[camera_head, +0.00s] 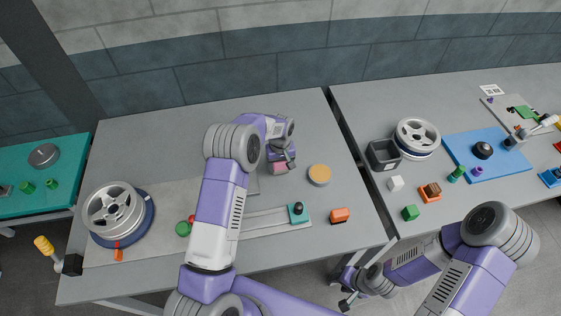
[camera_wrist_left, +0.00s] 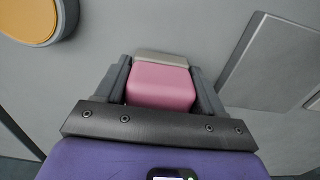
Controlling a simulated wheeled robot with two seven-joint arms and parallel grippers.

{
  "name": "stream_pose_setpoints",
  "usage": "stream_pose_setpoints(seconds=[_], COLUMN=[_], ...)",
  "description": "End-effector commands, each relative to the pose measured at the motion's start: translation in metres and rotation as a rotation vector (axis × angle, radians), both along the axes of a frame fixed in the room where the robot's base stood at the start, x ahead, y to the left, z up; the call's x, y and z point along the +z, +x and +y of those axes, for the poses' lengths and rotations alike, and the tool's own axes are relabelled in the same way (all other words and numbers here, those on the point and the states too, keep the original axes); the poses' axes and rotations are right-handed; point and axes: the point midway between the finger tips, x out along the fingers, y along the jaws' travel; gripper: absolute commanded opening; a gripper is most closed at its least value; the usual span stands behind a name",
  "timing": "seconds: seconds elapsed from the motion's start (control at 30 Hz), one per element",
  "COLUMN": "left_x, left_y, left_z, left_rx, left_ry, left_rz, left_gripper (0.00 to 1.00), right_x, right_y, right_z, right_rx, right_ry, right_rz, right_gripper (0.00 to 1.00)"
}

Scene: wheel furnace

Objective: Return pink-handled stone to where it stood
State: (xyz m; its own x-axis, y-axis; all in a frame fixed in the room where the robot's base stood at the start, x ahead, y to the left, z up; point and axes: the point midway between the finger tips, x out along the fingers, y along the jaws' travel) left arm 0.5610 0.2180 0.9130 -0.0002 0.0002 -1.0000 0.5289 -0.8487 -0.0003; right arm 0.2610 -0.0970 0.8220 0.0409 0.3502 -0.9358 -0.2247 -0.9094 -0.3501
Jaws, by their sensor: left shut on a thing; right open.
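The pink-handled stone (camera_wrist_left: 160,86) is between the fingers of my left gripper (camera_wrist_left: 162,85) in the left wrist view. Its pink handle faces the camera and a grey part shows beyond it. In the head view the pink handle (camera_head: 279,168) shows just below my left gripper (camera_head: 283,162), over the left table near its middle. I cannot tell whether the stone touches the table. My right gripper (camera_head: 347,298) is open and empty at the bottom, beside the front edge of the tables.
A round orange-topped disc (camera_head: 319,174) stands right of the stone. A flat grey plate (camera_wrist_left: 280,65) lies on the other side, partly behind my arm in the head view. A wheel (camera_head: 114,210), a green-based slider (camera_head: 298,213) and an orange block (camera_head: 339,215) are also on the left table (camera_head: 130,150).

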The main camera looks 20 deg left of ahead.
Motion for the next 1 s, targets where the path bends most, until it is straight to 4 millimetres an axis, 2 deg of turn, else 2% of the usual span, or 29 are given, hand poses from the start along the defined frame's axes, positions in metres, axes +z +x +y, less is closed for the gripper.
stream_pose_setpoints(seconds=[1.0], left_x=[-0.012], left_y=[0.000], left_z=[0.000], left_rx=[0.000], left_ry=[0.000], left_rz=[-0.001], left_gripper=[0.40], right_x=[0.000], right_y=[0.000], right_z=[0.000], right_rx=[0.000], right_ry=[0.000], right_rz=[0.000], right_gripper=[0.43])
